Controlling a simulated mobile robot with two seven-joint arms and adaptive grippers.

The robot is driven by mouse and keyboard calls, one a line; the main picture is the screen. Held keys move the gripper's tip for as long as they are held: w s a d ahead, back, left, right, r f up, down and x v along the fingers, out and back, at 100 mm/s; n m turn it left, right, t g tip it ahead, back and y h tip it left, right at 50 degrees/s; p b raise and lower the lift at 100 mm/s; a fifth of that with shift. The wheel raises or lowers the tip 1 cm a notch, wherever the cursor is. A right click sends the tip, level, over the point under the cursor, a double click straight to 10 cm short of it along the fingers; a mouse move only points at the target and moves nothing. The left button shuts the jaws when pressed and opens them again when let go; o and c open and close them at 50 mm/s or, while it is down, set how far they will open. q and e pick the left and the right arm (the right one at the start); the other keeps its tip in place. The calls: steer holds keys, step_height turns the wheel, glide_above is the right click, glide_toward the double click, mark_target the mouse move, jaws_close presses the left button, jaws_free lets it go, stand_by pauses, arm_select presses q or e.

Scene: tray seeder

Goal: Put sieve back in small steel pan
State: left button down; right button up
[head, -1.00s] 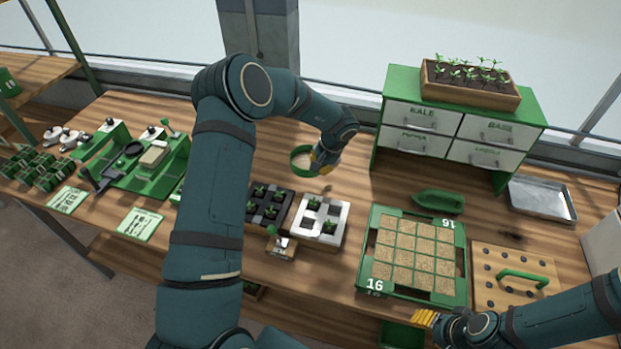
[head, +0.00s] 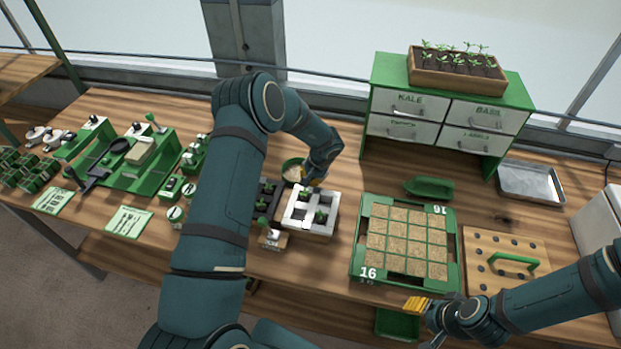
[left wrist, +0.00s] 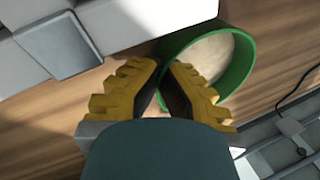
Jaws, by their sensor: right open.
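The sieve (head: 292,174) is a round green ring with a pale beige inside. It is in the middle of the head view, behind the grey seedling block. In the left wrist view the sieve (left wrist: 236,78) is at the upper right. My left gripper (head: 308,181) has its yellow fingers (left wrist: 163,76) closed together at the ring's near wall, gripping the sieve. A shallow rectangular steel pan (head: 535,192) lies empty at the far right; no other steel pan is clear. My right gripper (head: 416,305) is open and empty at the front edge of the seed tray.
The grey seedling block (head: 318,231) stands close in front of the sieve. A green-framed seed tray (head: 455,243), a green scoop (head: 430,189) and a drawer cabinet (head: 430,135) stand to the right. A holed board (head: 478,263) is at the right front. My left arm hides part of the bench.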

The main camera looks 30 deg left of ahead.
arm_select(q)
steer(key=shift+f, duration=0.1)
steer(key=c, duration=1.1)
jaws_free()
steer(key=shift+c, duration=0.2)
